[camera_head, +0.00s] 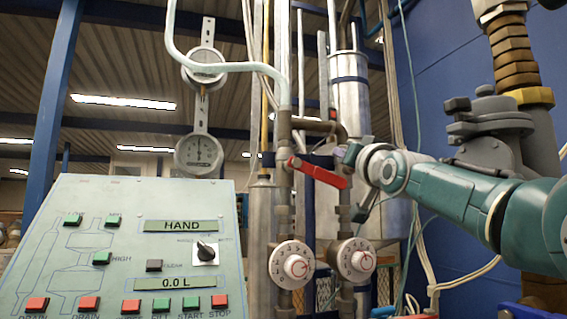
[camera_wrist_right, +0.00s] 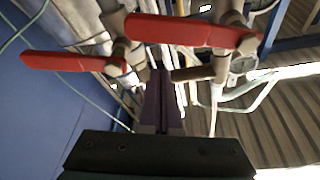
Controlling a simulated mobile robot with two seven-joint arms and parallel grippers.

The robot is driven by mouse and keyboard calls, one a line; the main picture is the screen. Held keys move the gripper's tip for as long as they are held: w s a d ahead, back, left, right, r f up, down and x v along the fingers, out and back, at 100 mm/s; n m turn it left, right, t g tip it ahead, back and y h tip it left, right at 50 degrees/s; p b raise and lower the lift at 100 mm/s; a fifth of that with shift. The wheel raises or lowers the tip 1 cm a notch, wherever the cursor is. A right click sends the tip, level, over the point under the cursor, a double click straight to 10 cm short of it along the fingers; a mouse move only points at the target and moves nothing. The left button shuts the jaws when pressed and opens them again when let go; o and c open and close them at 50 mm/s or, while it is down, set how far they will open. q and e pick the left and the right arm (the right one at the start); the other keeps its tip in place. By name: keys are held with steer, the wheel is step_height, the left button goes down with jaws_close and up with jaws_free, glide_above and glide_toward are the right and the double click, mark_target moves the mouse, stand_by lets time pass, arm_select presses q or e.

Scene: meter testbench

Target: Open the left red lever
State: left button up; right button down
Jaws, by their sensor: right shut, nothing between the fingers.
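The left red lever (camera_head: 318,172) is on the left pipe in the head view. It slants down to the right, across to the right pipe. In the right wrist view it is the nearer red bar (camera_wrist_right: 190,31) at the top. A second red lever (camera_wrist_right: 72,62) lies further left there; I cannot make it out in the head view, where my arm may hide it. My right gripper (camera_head: 345,154) is shut and empty, just above the left lever's free end. Its fingers (camera_wrist_right: 161,90) point up between the two levers in the wrist view; contact cannot be told. My left gripper is not in view.
Two round dials (camera_head: 292,264) sit low on the pipes. A control panel (camera_head: 130,240) with buttons stands at the left. Round gauges (camera_head: 199,153) hang above it. A large grey valve (camera_head: 487,130) and a blue wall (camera_head: 440,60) are at the right.

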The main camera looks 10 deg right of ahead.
mark_target(318, 174)
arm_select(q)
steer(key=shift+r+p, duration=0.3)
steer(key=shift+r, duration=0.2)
arm_select(e)
steer(key=shift+s+a+f, duration=0.1)
steer(key=shift+a+f, duration=0.2)
steer(key=shift+f, duration=0.45)
steer(key=shift+a+f, duration=0.25)
steer(key=shift+f, duration=0.45)
